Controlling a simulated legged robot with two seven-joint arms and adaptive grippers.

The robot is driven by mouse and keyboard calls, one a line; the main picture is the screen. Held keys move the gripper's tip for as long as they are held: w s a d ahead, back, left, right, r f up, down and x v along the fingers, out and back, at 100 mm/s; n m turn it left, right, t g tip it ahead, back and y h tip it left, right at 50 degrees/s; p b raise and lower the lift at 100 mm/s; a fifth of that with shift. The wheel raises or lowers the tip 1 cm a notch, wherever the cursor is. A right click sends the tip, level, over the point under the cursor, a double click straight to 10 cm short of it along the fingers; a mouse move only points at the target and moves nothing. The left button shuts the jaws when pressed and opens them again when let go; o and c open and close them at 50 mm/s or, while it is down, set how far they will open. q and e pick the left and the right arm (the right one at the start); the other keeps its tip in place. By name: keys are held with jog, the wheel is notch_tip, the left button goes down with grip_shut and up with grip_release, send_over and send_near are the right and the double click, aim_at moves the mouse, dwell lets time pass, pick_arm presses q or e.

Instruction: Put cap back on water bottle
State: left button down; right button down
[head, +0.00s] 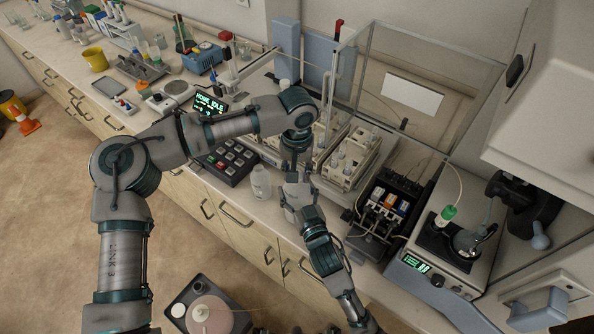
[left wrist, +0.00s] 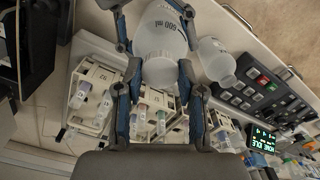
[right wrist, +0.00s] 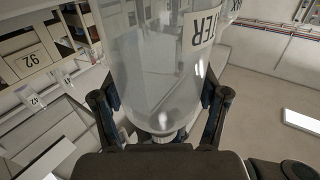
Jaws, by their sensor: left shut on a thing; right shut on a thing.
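A translucent water bottle marked 500 ml (left wrist: 166,28) is held in my right gripper (head: 296,192), above the counter's front. Its body fills the right wrist view (right wrist: 155,65), with the label upside down there. My left gripper (left wrist: 157,80) is shut on a round white cap (left wrist: 158,71), in line with the bottle's neck end. I cannot tell whether the cap is seated or just touching. In the head view the two grippers meet end to end, and the cap is hidden there.
Another white bottle (head: 261,183) stands on the counter just left of the grippers, close to them. A keypad (head: 231,160), vial racks (head: 351,158) and a dark pump unit (head: 385,205) crowd the counter. A clear enclosure (head: 405,85) stands behind.

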pick_arm(q)
jog(key=m, duration=0.5)
jog(key=shift+f+m, duration=0.1)
jog(key=shift+m, duration=0.3)
jog(key=m, duration=1)
jog(key=c, duration=0.6)
grip_release()
jog(key=shift+w, duration=0.1)
jog(key=shift+c, duration=0.2)
notch_tip(320, 180, up, 12)
